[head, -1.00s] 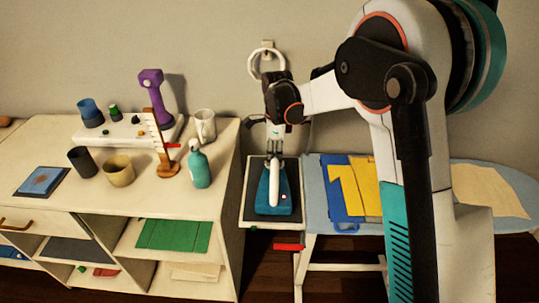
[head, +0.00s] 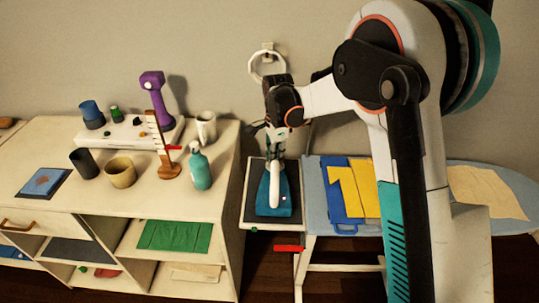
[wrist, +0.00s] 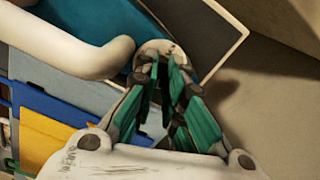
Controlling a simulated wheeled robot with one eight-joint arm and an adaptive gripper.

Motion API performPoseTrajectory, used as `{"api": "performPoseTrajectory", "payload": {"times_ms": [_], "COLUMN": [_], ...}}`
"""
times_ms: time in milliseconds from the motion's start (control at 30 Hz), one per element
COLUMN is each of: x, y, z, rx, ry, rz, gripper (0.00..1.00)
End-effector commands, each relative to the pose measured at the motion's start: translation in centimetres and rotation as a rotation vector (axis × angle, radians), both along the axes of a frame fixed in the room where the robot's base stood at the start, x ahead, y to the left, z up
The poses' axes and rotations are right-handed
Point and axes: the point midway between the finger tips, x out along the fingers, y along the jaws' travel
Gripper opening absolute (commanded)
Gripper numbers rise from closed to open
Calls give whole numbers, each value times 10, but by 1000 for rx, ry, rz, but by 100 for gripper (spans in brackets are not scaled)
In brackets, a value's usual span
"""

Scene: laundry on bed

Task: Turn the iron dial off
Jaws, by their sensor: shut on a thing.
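The iron has a teal body (head: 284,208) and a white handle (head: 274,186). It rests on a dark pad with a pale rim (head: 249,212) at the left end of the ironing board. My gripper (head: 274,152) reaches down to the iron's far end. In the wrist view, my gripper's fingertips (wrist: 163,66) are closed on a pale rounded dial (wrist: 160,47). The fingers hide part of the dial, and its setting cannot be read. The iron's white handle (wrist: 75,50) and teal body (wrist: 185,25) show beside it.
Folded blue and yellow cloths (head: 362,188) lie on the board to the right of the iron. A pale cabinet (head: 222,165) stands close on the left, with a teal bottle (head: 200,170) near its edge. A white ring (head: 267,64) hangs on the wall behind.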

Motion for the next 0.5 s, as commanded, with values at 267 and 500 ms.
{"api": "performPoseTrajectory", "payload": {"times_ms": [267, 500], "x": [1, 1], "y": [0, 0], "z": [1, 1], "rx": [0, -1], "ry": [-1, -1], "rz": [263, 491], "gripper": [0, 0]}}
